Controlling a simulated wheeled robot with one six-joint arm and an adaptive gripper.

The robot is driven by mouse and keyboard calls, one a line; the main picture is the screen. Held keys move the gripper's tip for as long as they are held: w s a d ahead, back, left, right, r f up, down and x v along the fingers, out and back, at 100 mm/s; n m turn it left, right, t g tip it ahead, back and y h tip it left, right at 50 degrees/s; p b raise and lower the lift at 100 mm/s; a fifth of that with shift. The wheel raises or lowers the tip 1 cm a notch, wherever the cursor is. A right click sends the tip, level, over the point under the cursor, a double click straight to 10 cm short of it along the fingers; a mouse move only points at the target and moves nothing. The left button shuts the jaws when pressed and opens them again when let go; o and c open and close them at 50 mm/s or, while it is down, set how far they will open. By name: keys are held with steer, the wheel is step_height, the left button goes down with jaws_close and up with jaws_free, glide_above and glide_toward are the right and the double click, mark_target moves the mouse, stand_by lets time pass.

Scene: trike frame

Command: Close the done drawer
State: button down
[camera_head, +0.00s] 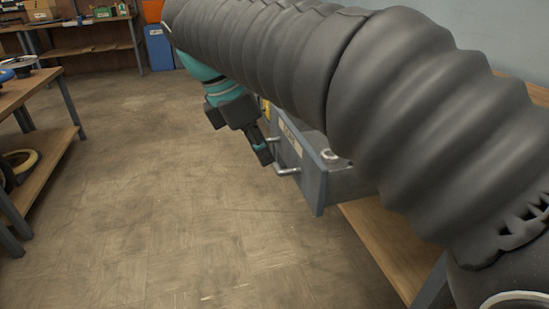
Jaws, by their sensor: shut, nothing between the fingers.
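A grey metal drawer (313,180) stands pulled out beyond my arm, on the right of the picture. Its front has a pale label, too small to read, and a metal handle (287,171) near its lower edge. A small round metallic thing (331,156) shows inside it. My gripper (264,157) is shut and empty. Its tip is just in front of the drawer face, close to the handle; I cannot tell whether it touches. My arm's dark ribbed sleeve hides the back of the drawer and most of the unit that holds it.
A wooden bench top (385,245) lies beneath the drawer on the right. A wooden shelf table (45,175) with rings stands at the left. A blue bin (158,48) and a back workbench (90,48) stand far off. The floor (160,200) between is clear.

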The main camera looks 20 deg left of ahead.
mark_target(302, 182)
steer(key=w+d+f, duration=0.1)
steer(key=d+f, duration=0.1)
steer(key=w+d+f+b, duration=0.1)
steer(key=d+f, duration=0.1)
steer(key=f, duration=0.1)
steer(key=w+d+f+b, duration=0.1)
steer(key=w+d+f, duration=0.1)
steer(key=f, duration=0.1)
steer(key=shift+d+f, duration=0.2)
